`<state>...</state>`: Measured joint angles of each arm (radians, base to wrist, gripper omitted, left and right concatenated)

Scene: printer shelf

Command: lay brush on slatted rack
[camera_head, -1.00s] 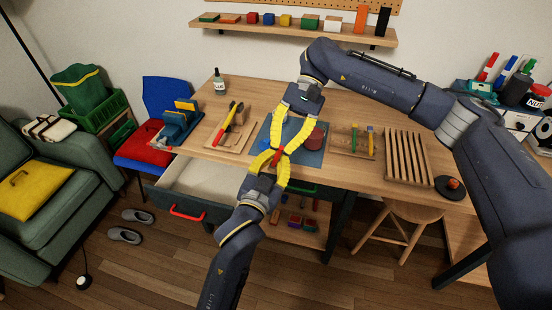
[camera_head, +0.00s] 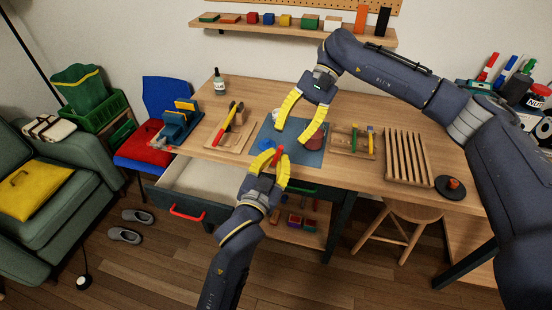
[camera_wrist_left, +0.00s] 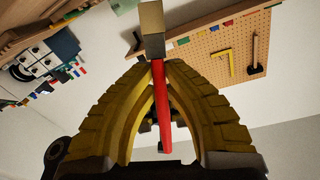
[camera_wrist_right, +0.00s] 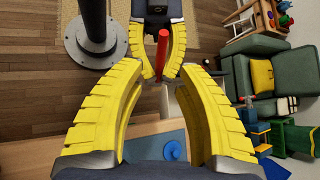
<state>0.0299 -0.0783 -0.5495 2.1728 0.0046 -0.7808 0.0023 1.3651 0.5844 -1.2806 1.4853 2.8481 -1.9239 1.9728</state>
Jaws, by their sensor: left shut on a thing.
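The brush (camera_wrist_left: 162,105) has a red handle and a tan block-like head in the left wrist view. My left gripper (camera_head: 275,157) is shut on the handle and holds the brush near the table's front edge. The red handle also shows between my left fingers in the right wrist view (camera_wrist_right: 162,48). My right gripper (camera_head: 301,118) is open and empty, above and behind the left one over the blue mat. The slatted wooden rack (camera_head: 408,156) lies on the table to the right, with nothing on its slats.
A blue mat (camera_head: 310,157) on the table bears a dark red cup (camera_head: 314,142) and a blue round thing (camera_head: 266,144). A wooden tray (camera_head: 342,148) with small tools lies between mat and rack. A black round base (camera_head: 449,187) stands right of the rack. A drawer below is open.

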